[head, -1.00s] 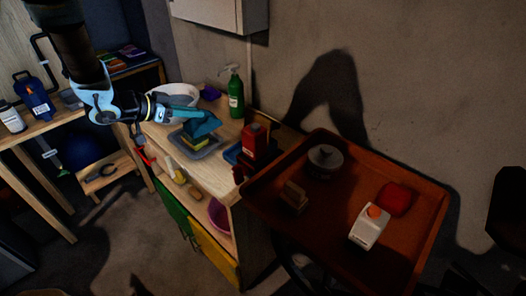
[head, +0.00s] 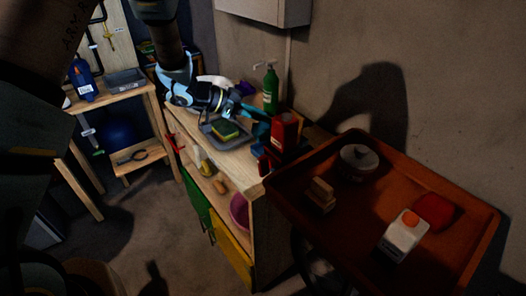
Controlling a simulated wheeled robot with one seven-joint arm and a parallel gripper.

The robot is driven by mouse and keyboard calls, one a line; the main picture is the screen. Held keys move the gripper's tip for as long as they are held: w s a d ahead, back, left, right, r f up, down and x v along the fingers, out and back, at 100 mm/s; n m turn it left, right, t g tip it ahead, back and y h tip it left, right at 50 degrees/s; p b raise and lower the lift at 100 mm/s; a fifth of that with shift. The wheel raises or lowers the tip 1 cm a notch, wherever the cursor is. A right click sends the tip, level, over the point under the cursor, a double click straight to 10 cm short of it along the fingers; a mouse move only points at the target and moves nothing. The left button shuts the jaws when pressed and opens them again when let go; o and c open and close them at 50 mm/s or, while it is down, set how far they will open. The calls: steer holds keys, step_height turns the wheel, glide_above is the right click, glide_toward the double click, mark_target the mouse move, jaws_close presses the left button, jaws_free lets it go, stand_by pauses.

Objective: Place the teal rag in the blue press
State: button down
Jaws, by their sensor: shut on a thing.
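The teal rag (head: 262,131) hangs from my gripper (head: 250,115) in the head view, just left of a red bottle-like thing. My gripper is shut on the rag, above the right part of the wooden bench. A blue item (head: 257,146), perhaps the blue press, shows only in a small part below the rag. The rag and the red thing hide most of it. I cannot tell whether the rag touches it.
A grey tray (head: 242,143) with a green-and-yellow sponge (head: 225,130) lies left of the rag. The red bottle-like thing (head: 285,132) and a green spray bottle (head: 270,90) stand close by. A brown tray table (head: 345,222) holding several items is at right.

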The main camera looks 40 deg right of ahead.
mark_target(262, 140)
steer(key=shift+f+b, duration=3.15)
steer(key=shift+f, duration=1.15)
steer(key=shift+f, duration=0.15)
steer(key=c, duration=0.8)
jaws_free()
